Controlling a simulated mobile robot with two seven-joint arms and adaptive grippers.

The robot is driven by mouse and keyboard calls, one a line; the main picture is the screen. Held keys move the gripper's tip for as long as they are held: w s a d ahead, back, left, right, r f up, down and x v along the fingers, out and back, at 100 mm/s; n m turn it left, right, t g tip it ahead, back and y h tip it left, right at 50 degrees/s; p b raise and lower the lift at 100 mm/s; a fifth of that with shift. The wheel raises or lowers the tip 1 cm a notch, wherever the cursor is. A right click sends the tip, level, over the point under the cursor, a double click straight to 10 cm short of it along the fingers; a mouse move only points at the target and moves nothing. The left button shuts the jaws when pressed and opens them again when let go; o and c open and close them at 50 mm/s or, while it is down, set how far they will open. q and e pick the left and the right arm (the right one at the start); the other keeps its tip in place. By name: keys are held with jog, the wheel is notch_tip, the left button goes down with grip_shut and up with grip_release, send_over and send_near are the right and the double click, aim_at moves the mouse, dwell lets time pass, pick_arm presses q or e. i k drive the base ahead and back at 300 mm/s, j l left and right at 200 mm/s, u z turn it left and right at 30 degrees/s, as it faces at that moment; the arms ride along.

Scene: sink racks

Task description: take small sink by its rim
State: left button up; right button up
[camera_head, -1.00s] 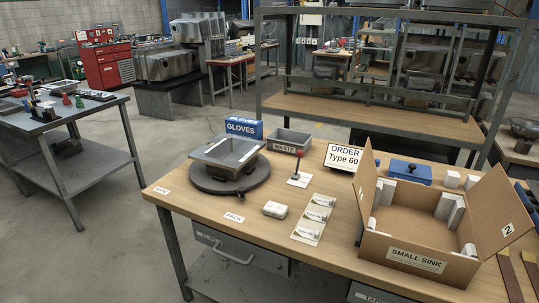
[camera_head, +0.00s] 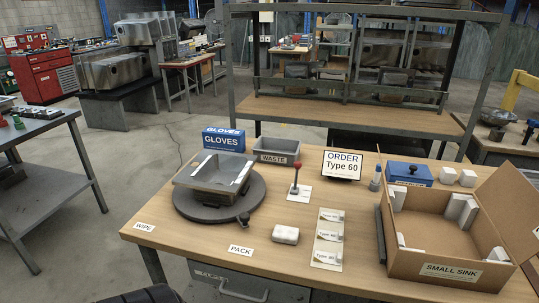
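The open cardboard box marked SMALL SINK (camera_head: 420,267) stands at the right with white corner pads inside. Neither of my grippers is in view, and nothing touches the sink's rim.
Behind the sink are a blue GLOVES box (camera_head: 223,140) and a grey WASTE bin (camera_head: 276,152). A red-knobbed stand (camera_head: 295,181), a white block (camera_head: 285,235), a Type cards sheet (camera_head: 329,238) and an ORDER Type 60 sign (camera_head: 342,164) stand between the turntable and the box.

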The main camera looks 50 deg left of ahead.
aim_at(232, 170)
jog(key=k+j+z, duration=0.15)
jog(key=j, duration=0.35)
jog(key=k+j+z, duration=0.15)
jog(key=j, duration=0.3)
jog(key=k+j+z, duration=0.15)
jog(key=j, duration=0.3)
jog(key=k+j+z, duration=0.1)
jog(key=k+j, duration=0.2)
jog(key=k+j+z, duration=0.15)
jog(key=j, duration=0.35)
jog(key=k, duration=0.1)
